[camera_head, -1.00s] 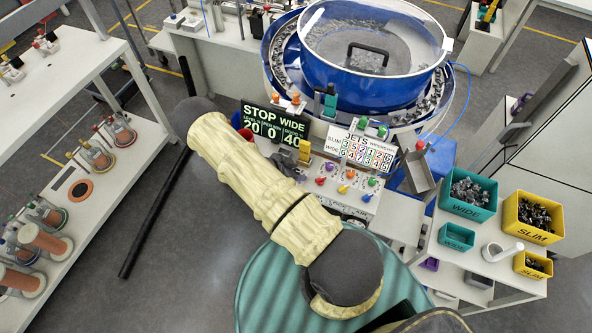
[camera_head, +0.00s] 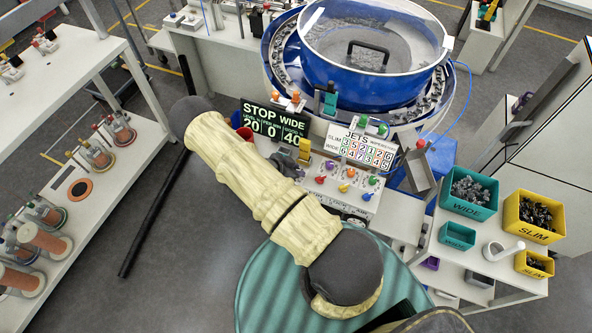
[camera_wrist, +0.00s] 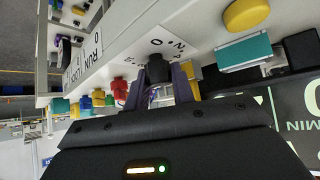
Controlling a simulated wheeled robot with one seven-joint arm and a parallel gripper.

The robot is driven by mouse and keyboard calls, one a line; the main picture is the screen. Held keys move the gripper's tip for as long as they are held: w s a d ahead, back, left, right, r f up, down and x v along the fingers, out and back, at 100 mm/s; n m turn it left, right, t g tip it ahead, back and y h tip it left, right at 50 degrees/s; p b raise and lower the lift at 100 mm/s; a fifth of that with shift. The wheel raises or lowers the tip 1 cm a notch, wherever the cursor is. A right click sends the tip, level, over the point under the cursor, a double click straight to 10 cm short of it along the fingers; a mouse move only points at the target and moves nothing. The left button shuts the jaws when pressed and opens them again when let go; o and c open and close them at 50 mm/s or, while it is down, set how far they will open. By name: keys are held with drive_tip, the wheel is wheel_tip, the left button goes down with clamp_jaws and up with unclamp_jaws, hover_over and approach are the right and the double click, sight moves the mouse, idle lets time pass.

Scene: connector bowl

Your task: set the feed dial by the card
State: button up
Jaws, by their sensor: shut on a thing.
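The white card headed JETS (camera_head: 360,150) stands on the feeder's control panel in the head view, with SLIM and WIDE rows of coloured numbers, too small to read surely. My gripper (camera_wrist: 160,84) is shut on a black knob (camera_wrist: 157,68) on the white panel in the wrist view, one finger on each side. A 0 and part of other lettering show beside the knob; its pointer and full scale are hidden. In the head view my gripper (camera_head: 286,160) is at the panel's left part, partly behind my arm. The display (camera_head: 272,124) reads STOP, WIDE, 20, 0, 40.
Several coloured knobs (camera_head: 345,187) sit right of my gripper. A yellow block (camera_head: 304,150) is close beside it. The blue bowl feeder (camera_head: 365,85) stands behind. Teal (camera_head: 468,208) and yellow (camera_head: 533,232) bins of parts stand at right.

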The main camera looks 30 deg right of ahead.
drive_tip(key=shift+n+t, duration=0.3)
drive_tip(key=shift+n+t+y+b, duration=0.5)
drive_tip(key=shift+n+t+b, duration=0.65)
drive_tip(key=shift+n, duration=0.45)
drive_tip(key=n+t+y+b, duration=0.1)
drive_tip(key=n+t+b, duration=0.1)
drive_tip(key=n, duration=0.2)
drive_tip(key=shift+f+t+y, duration=0.1)
drive_tip(key=shift+t+y, duration=0.25)
drive_tip(key=shift+y, duration=0.05)
drive_tip(key=n+t+y+b, duration=0.1)
drive_tip(key=n+y+b, duration=0.1)
drive_tip(key=n+y, duration=0.1)
drive_tip(key=shift+n+t, duration=0.4)
drive_tip(key=shift+n, duration=0.4)
drive_tip(key=shift+w+n+t+y+b, duration=0.1)
drive_tip(key=shift+n+t+y+b, duration=0.2)
drive_tip(key=shift+n+y+b, duration=0.65)
drive_tip(key=shift+r+n+p, duration=0.2)
drive_tip(key=shift+n+p, duration=0.1)
drive_tip(key=shift+n, duration=0.15)
drive_tip(key=o, duration=1)
